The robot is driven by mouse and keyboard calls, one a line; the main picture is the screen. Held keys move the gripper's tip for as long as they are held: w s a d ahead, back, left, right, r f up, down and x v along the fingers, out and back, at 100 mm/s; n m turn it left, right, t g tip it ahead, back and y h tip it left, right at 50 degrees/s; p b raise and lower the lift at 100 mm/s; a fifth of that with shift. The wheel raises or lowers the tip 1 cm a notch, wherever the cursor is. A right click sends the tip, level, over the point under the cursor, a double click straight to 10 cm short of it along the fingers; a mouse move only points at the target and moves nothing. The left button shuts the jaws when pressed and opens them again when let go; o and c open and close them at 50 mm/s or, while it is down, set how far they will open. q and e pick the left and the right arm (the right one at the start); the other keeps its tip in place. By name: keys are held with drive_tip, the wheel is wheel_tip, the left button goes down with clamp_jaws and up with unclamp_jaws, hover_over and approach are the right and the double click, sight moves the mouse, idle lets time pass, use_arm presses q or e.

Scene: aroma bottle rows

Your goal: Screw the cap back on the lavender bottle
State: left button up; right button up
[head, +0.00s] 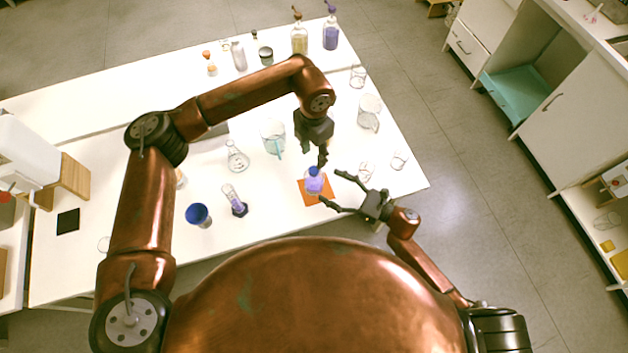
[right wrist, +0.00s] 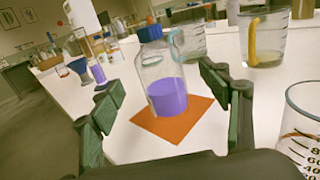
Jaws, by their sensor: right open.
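The lavender bottle (head: 313,186), clear with purple liquid, stands upright on an orange mat (head: 307,200). In the right wrist view the bottle (right wrist: 166,88) stands in the middle on the mat (right wrist: 192,128). A blue cap (right wrist: 150,33) sits at the top of its neck; how tightly it is seated I cannot tell. The cap also shows in the head view (head: 314,171). My left gripper (head: 322,161) points down close over the cap; its finger gap is unclear. My right gripper (head: 331,188) is open, its fingers toward the bottle with space between them.
Beakers (head: 368,112) and (head: 273,138), a flask (head: 236,158), a cylinder (head: 233,198) and a blue funnel (head: 198,214) stand around on the white table. Small glassware (head: 367,171) is near my right gripper.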

sight(314, 178)
use_arm(q)
drive_tip(key=shift+s, duration=0.1)
use_arm(e)
drive_tip(key=shift+x, duration=3.5)
drive_tip(key=shift+s, duration=0.1)
drive_tip(key=shift+c, duration=0.3)
clamp_jaws()
use_arm(q)
drive_tip(key=n, duration=0.9)
drive_tip(key=shift+d+f, duration=0.1)
drive_tip(key=shift+f, duration=3.85)
drive_tip(key=shift+c, duration=0.5)
